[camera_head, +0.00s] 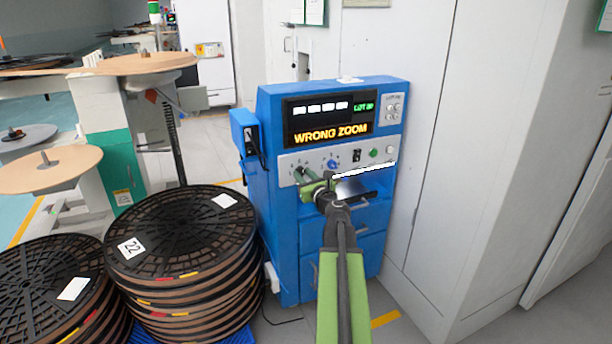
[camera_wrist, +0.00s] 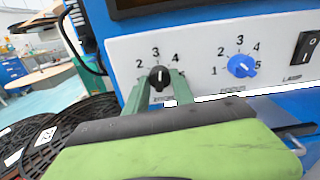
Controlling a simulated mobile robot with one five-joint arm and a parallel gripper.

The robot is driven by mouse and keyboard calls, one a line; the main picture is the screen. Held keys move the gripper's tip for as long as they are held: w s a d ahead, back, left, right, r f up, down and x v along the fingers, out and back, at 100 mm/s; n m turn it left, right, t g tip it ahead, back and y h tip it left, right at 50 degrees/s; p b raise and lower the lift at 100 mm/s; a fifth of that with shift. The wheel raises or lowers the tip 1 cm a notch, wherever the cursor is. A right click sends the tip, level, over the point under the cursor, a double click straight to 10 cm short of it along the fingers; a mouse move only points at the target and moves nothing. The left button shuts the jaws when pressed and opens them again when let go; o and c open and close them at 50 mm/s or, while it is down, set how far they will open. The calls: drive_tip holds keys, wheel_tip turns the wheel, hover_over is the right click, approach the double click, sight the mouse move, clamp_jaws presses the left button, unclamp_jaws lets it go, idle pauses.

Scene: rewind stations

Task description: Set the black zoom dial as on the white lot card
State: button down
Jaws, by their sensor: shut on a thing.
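The black zoom dial (camera_wrist: 159,75) sits on the machine's pale panel, with numbers around its top. Its white mark points roughly up, near 3. My gripper (camera_wrist: 160,86) is shut on the dial, one green finger on each side; in the head view my gripper (camera_head: 312,182) is at the panel's lower left and largely covers the dial. A white strip (camera_head: 362,172) runs across in front of the panel; I cannot tell whether it is the lot card seen edge-on. No readable lot card text shows.
The blue machine (camera_head: 283,240) shows "WRONG ZOOM" on its screen (camera_head: 331,118). A blue dial (camera_wrist: 241,66) and a lamp switch (camera_wrist: 307,46) are to the right. Reel stacks (camera_head: 182,240) with white labels stand at left. A pale cabinet (camera_head: 500,150) stands close at right.

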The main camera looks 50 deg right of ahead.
drive_tip(key=shift+s+d+n, duration=0.15)
drive_tip(key=shift+s+n, duration=0.05)
drive_tip(key=shift+n, duration=0.1)
drive_tip(key=n, duration=0.5)
drive_tip(key=shift+n, duration=0.4)
drive_tip(key=n, duration=0.5)
drive_tip(key=shift+n, duration=0.3)
drive_tip(key=c, duration=1.1)
unclamp_jaws()
drive_tip(key=shift+o, duration=0.2)
